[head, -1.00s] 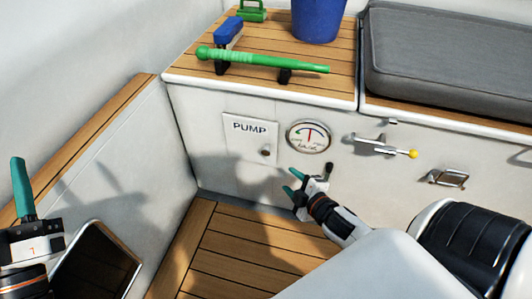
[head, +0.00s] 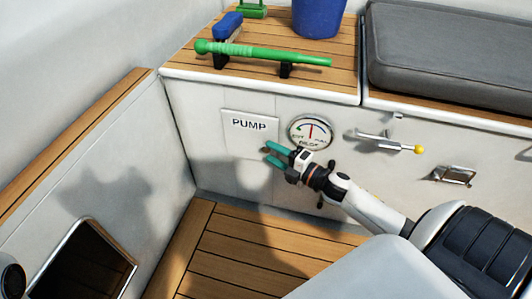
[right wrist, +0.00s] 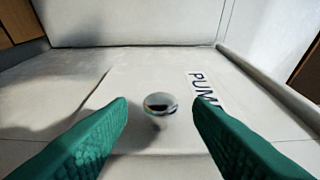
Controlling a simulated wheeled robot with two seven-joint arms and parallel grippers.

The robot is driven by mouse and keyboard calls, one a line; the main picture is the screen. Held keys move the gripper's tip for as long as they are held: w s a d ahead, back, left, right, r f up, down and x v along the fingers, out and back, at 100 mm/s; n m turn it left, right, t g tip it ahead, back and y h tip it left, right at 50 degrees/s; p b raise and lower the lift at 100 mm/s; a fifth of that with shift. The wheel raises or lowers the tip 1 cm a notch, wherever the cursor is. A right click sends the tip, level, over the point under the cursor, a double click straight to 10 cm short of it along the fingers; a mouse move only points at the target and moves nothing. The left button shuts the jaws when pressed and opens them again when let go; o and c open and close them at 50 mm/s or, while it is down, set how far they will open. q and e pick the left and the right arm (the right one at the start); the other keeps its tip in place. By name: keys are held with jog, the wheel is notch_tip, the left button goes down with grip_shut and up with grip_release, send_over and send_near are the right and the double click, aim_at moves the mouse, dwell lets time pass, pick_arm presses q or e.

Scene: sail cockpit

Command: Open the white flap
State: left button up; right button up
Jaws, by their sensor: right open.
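The white flap (head: 237,142), labelled PUMP, is shut flat in the white locker front. In the right wrist view the flap (right wrist: 140,70) fills the middle, with its round metal knob (right wrist: 160,104) standing out. My right gripper (head: 268,152) is open at the flap's lower right, its green fingers pointing at the knob. In the right wrist view the knob shows in the gap between the two fingers (right wrist: 160,108), touching neither in the picture. In the head view the fingers largely hide the knob. My left gripper is out of view.
A round gauge (head: 310,132) sits right of the flap, close above my right gripper. Further right are a yellow-tipped lever (head: 390,145) and a metal latch (head: 454,176). A green handle (head: 265,54) and blue bucket (head: 318,18) rest on the wooden ledge above.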

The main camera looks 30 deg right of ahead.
aim_at(269, 151)
jog(key=shift+b+x, duration=0.4)
jog(key=shift+x, duration=1.3)
grip_shut()
